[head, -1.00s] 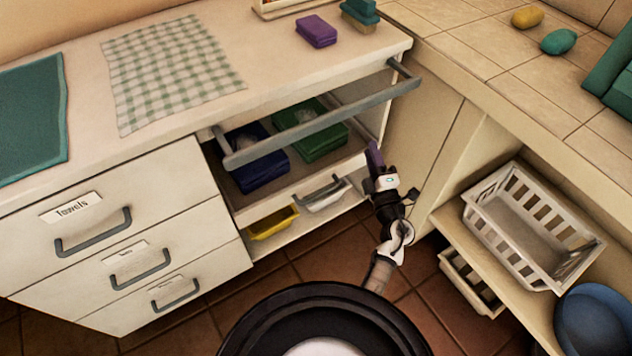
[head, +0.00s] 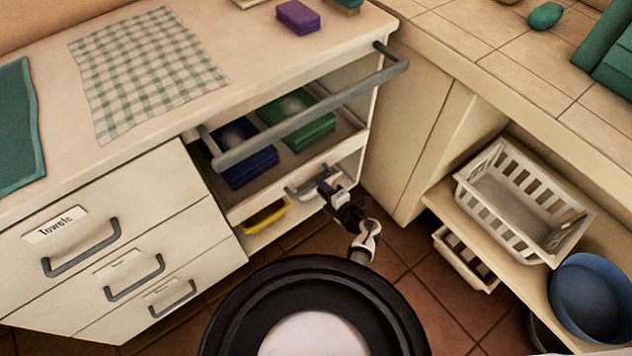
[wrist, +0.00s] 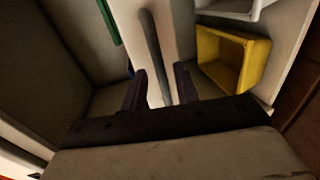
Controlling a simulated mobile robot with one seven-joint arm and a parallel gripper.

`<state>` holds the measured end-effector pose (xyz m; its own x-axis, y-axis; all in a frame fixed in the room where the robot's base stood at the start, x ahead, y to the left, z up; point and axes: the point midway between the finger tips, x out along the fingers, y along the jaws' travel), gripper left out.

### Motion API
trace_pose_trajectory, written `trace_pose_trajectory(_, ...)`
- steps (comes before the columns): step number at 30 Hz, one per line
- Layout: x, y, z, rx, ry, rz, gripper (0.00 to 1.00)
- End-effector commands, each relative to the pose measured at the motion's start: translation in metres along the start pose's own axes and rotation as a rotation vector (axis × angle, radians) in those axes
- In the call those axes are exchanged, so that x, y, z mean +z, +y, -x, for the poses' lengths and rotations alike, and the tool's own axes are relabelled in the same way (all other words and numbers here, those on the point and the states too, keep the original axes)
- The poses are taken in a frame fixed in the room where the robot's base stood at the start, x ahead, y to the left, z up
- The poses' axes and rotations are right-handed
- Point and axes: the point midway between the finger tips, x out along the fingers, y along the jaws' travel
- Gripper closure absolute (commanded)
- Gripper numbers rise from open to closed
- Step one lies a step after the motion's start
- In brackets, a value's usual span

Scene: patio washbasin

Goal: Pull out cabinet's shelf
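The cabinet's pull-out shelf (head: 257,204) has a pale front board and sits under the counter in the open bay. A grey bar handle (head: 303,191) is on its front; in the wrist view the handle (wrist: 153,50) runs down between my fingers. My gripper (head: 326,183) is at the right part of this handle. In the wrist view my gripper (wrist: 160,88) is open, one dark finger on each side of the bar; I cannot tell whether they touch it. A blue box (head: 248,168) and a green box (head: 308,128) stand on the shelf.
A thick grey rail (head: 315,113) juts out above the shelf. A yellow bin (head: 264,216) sits below; it also shows in the wrist view (wrist: 230,60). Drawers (head: 85,245) are at left. A white basket (head: 520,205) and a blue bowl (head: 590,298) stand at right.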

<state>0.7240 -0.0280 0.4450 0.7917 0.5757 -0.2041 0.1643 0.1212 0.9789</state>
Motion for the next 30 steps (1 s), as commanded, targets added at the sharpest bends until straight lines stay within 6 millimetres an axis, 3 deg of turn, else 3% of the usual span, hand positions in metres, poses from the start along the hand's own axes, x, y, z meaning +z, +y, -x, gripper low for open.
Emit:
trace_pose_trajectory(6,0.000,0.000,-0.029,0.001,0.000,0.000,0.70)
trace_pose_trajectory(18,0.000,0.000,-0.036,0.000,-0.001,0.000,0.70)
trace_pose_trajectory(25,0.000,0.000,-0.036,0.001,-0.001,0.000,1.00)
trace_pose_trajectory(30,0.000,0.000,-0.035,0.001,-0.001,0.000,1.00)
